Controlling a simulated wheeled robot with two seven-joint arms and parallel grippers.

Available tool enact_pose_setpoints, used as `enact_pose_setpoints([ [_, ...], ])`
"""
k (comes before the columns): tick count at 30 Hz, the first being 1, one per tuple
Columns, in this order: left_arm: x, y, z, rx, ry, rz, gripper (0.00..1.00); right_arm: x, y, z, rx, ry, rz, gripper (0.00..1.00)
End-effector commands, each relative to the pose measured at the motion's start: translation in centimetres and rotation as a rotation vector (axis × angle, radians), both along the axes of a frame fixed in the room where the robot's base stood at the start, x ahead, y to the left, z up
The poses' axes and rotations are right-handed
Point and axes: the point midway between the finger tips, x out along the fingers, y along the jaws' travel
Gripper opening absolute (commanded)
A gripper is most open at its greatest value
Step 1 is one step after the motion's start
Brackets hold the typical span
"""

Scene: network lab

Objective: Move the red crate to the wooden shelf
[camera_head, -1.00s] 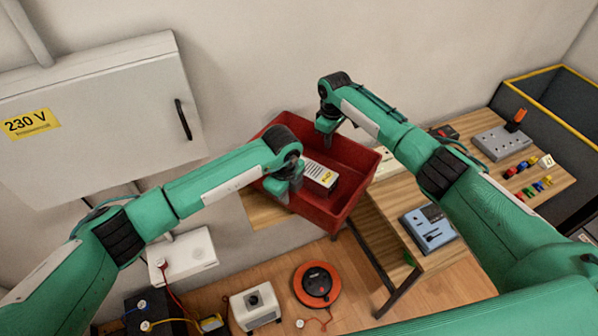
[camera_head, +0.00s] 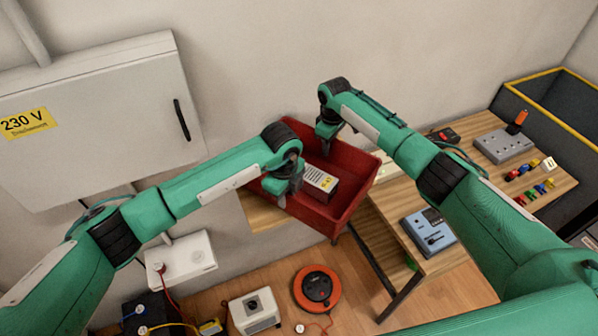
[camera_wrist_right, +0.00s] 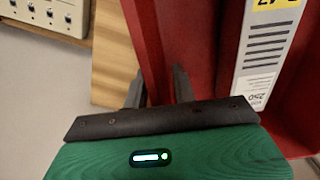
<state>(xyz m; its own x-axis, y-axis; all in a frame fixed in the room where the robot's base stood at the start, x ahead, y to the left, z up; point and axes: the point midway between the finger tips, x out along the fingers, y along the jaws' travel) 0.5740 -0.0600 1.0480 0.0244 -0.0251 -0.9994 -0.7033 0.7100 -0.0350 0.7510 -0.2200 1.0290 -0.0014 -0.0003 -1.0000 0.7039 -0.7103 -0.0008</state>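The red crate (camera_head: 345,207) is between my two arms in the head view, with a white-and-grey box (camera_head: 320,181) with a yellow label inside it. My left gripper (camera_head: 288,192) is at the crate's left wall; its fingertips are partly hidden. A wooden board (camera_head: 262,213) shows below and left of the crate. I cannot tell whether the crate touches it.
A wooden table (camera_head: 455,262) on the right holds a blue-grey device (camera_head: 428,231), a grey box (camera_head: 503,144) and small coloured parts. A grey 230 V cabinet (camera_head: 95,120) hangs on the left wall. An orange cable reel (camera_head: 317,287) and a white unit (camera_head: 254,310) are below.

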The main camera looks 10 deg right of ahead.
Motion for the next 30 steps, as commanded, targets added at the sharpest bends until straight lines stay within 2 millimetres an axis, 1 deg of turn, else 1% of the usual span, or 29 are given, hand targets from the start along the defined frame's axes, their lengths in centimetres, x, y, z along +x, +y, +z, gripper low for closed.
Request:
enact_pose_setpoints([
  [1,0.1,0.0,1.2,-0.001,-0.004,-0.001,0.25,0.0,0.0,0.0,0.000,0.000,0.000,0.27],
  [6,0.0,0.2,5.0,-0.001,-0.004,0.000,0.25,0.0,0.0,0.0,0.000,0.000,0.000,0.27],
  [9,-0.1,0.2,6.9,-0.001,-0.004,0.001,0.25,0.0,0.0,0.0,0.000,0.000,0.000,0.27],
  [13,-0.2,0.2,8.7,-0.001,-0.004,0.000,0.25,0.0,0.0,0.0,0.000,0.000,0.000,0.27],
  [17,-0.3,0.3,9.5,-0.001,-0.001,0.000,0.25,0.0,0.0,0.1,0.001,-0.001,0.000,0.27],
  [20,-0.3,0.3,9.7,-0.001,-0.001,0.001,0.25,0.1,0.0,0.8,0.001,-0.001,0.000,0.27],
  [23,-0.3,0.3,9.7,-0.001,-0.001,0.001,0.25,0.1,0.0,2.4,0.001,-0.003,0.001,0.27],
  [30,-0.3,0.3,9.7,-0.001,-0.001,0.001,0.25,0.1,0.0,7.6,0.002,-0.004,0.000,0.27],
])
